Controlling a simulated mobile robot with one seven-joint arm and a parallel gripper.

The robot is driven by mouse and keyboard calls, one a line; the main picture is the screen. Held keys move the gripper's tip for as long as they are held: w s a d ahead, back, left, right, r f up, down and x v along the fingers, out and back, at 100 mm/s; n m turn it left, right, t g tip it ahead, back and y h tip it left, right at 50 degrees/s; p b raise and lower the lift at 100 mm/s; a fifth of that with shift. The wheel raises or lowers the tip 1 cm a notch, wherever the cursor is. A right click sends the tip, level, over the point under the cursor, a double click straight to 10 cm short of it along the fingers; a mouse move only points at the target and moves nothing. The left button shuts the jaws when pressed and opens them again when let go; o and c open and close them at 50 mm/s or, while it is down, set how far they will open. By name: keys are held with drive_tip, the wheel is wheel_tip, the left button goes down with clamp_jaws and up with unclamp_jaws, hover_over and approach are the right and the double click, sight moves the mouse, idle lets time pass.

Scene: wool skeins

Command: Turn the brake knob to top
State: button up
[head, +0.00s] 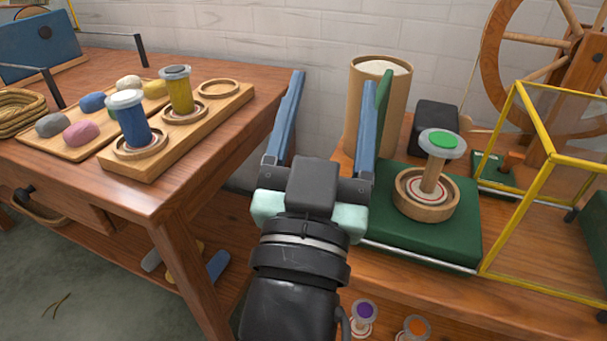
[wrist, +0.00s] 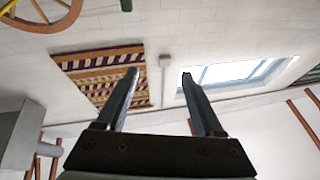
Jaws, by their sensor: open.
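In the wrist view the open fingers (wrist: 160,75) point at the wall, and no knob shows there.
A yellow-edged frame (head: 500,222) stands close to the knob. A spool in a wooden cup (head: 425,207) on a green block (head: 380,225), a tall cardboard tube (head: 400,115) and a black box (head: 436,127) lie between. The spinning wheel (head: 492,60) stands behind.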

drive_tip(key=s+a+f+g, duration=0.1)
drive_tip(key=s+f+g, duration=0.1)
drive_tip(key=f, duration=0.9)
drive_tip(key=s+a+f+g, duration=0.2)
drive_tip(key=f+g, duration=0.1)
drive_tip(key=f, duration=0.8)
drive_tip(key=w+d, duration=0.1)
drive_tip(key=w, duration=0.7)
drive_tip(key=w+d, duration=0.1)
drive_tip(key=w, duration=0.3)
drive_tip(key=shift+w+d+f, duration=0.15)
drive_tip(key=shift+w+d, duration=0.05)
drive_tip(key=shift+d, duration=0.15)
drive_tip(key=shift+p, duration=0.3)
clamp_jaws()
